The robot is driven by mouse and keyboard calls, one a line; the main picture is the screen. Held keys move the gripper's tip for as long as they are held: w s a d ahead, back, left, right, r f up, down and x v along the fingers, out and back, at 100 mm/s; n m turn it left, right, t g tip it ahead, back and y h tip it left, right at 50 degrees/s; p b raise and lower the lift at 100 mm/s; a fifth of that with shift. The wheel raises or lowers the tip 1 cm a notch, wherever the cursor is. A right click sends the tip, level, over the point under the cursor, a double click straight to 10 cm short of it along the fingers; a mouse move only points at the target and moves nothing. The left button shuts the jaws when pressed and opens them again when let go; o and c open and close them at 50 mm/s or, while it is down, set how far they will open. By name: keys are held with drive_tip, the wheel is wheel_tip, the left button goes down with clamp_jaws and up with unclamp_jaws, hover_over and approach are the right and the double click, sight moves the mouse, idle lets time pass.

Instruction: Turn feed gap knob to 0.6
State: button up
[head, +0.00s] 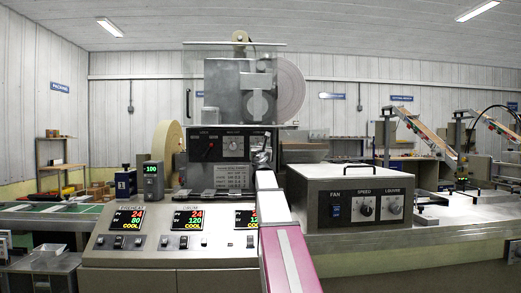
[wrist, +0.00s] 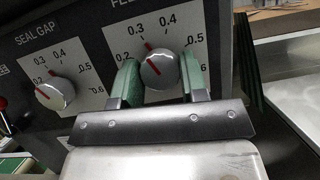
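The feed gap knob (wrist: 160,69) is a round silver knob with a red pointer, on a white dial with a partly cut-off label. Its pointer stands close to 0.3, slightly towards 0.4. My gripper (wrist: 160,76) has one green-padded finger on the left of the knob and one on the right. Both pads are very close to its sides; I cannot tell whether they touch or press it. In the head view my gripper (head: 262,156) is at the right end of the dark control panel (head: 198,146), hiding this knob.
The seal gap knob (wrist: 55,93) is just left, its pointer near 0.2. A red-tipped lever (wrist: 3,104) is at the far left. A steel box (head: 345,184) with fan, speed and louvre controls stands right of my arm. A console (head: 165,252) with displays stands below.

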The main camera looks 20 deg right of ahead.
drive_tip(key=shift+m, duration=0.4)
drive_tip(key=m+g, duration=0.3)
drive_tip(key=m, duration=0.6)
drive_tip(key=m+g, duration=0.2)
drive_tip(key=m, duration=0.7)
drive_tip(key=m+g, duration=0.3)
drive_tip(key=m, duration=0.6)
drive_tip(key=shift+r+m+g, duration=0.3)
idle(0.4)
drive_tip(key=o, duration=0.9)
drive_tip(key=shift+a, duration=0.1)
drive_tip(key=v, duration=1)
drive_tip(key=shift+s+a+r, duration=0.15)
drive_tip(key=shift+s+a, duration=0.05)
drive_tip(key=shift+s, duration=0.1)
